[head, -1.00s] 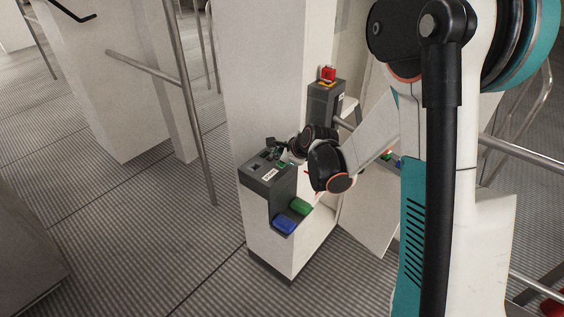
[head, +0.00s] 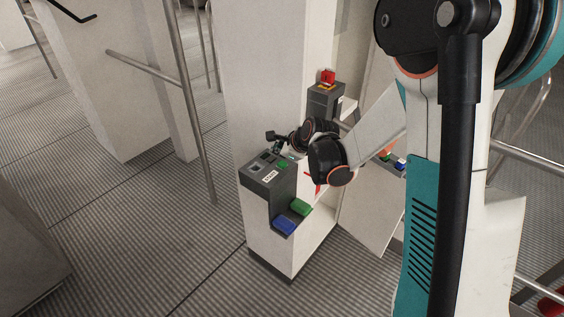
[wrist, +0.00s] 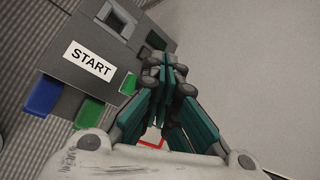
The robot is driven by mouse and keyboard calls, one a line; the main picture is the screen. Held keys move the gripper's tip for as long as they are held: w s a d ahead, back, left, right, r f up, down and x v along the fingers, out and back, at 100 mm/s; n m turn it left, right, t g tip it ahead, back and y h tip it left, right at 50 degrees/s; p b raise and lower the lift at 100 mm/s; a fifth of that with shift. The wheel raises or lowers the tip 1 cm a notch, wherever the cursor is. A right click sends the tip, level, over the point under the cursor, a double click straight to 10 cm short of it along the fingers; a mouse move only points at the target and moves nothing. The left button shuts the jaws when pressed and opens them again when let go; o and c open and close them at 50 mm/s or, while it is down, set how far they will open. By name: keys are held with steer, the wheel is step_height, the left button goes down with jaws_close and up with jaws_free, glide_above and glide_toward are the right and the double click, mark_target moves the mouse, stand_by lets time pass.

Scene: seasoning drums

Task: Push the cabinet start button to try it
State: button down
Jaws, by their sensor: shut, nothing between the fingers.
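The cabinet (head: 288,247) is a white pedestal with a dark grey sloping top. A white START label (head: 270,176) is on the top, and it also shows in the wrist view (wrist: 90,62). The green start button (head: 283,164) sits beside the label. In the wrist view the green button (wrist: 129,84) is partly hidden behind my fingers. My gripper (head: 276,148) is shut and empty, just above the panel and apart from it. In the wrist view my gripper's closed fingertips (wrist: 168,76) lie right of the button. I cannot tell whether the button is pressed in.
A blue block (head: 284,226) and a green block (head: 300,207) are on the cabinet's lower front step. A second post with a red button (head: 328,75) stands behind. A white column (head: 262,80) rises behind the cabinet. Metal rails (head: 190,100) stand at left; floor in front is clear.

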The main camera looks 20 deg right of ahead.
mark_target(280, 164)
steer(key=shift+r+p, duration=0.95)
steer(key=shift+r, duration=0.9)
